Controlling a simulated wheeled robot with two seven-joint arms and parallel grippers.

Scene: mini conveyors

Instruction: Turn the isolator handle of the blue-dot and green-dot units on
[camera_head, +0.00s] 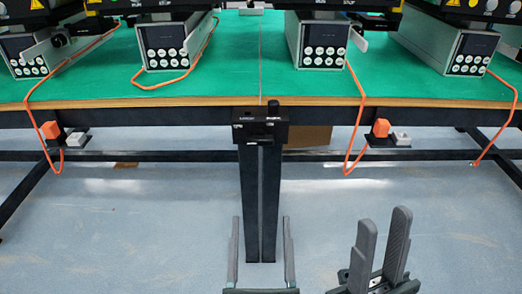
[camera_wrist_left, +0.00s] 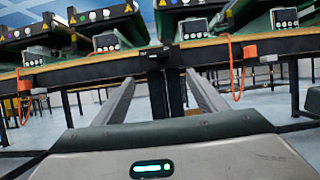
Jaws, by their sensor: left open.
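Several units stand along the green bench, with grey control boxes (camera_head: 163,46) carrying round white buttons. Black panels with yellow warning triangles (camera_head: 38,4) are cut off by the top edge. A grey lever-like part with a black end (camera_head: 61,40) shows beside the left box; I cannot tell if it is an isolator handle.
The green bench top (camera_head: 250,75) has a wooden front edge. Orange cables (camera_head: 355,95) hang over it to orange plugs (camera_head: 380,128) below. A black post with a small box (camera_head: 260,130) stands at the middle. The floor in front is clear.

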